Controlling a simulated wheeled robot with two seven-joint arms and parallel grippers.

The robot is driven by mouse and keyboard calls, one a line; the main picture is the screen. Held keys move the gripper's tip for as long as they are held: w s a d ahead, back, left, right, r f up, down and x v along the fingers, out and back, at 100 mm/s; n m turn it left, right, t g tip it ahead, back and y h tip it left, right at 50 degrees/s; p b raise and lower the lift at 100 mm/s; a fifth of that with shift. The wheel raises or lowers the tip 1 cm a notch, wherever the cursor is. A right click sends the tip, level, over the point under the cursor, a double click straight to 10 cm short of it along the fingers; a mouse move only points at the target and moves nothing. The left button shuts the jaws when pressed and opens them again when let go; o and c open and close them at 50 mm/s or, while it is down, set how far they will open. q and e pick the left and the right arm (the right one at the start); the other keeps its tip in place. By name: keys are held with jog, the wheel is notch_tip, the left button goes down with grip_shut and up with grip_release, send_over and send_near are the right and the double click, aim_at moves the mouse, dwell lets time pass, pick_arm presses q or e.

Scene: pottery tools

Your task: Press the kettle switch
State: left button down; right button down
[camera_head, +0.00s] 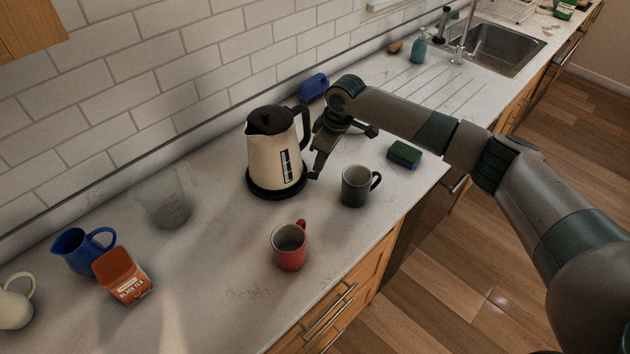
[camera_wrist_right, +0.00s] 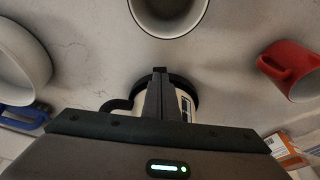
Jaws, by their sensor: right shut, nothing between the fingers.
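The cream kettle (camera_head: 262,158) with a black lid, black handle and black base stands upright on the counter. Part of its side and base shows behind my fingers in the right wrist view (camera_wrist_right: 184,104). My right gripper (camera_head: 315,175) is shut and empty, pointing down beside the kettle's handle side, close to the base. Its fingers show at the centre of the right wrist view (camera_wrist_right: 157,95). I cannot make out the switch, and I cannot tell whether the fingertips touch the kettle. My left gripper is not in view.
A dark mug (camera_head: 355,187) stands right of the gripper, a red mug (camera_head: 290,250) in front. A green-blue sponge (camera_head: 404,154) and a blue object (camera_head: 313,87) lie nearby. A glass beaker (camera_head: 165,200), blue jug (camera_head: 78,252) and tea box (camera_head: 122,277) stand left.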

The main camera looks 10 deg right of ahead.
aim_at(313, 176)
jog(key=shift+b+x, duration=0.8)
jog(key=shift+x, duration=0.3)
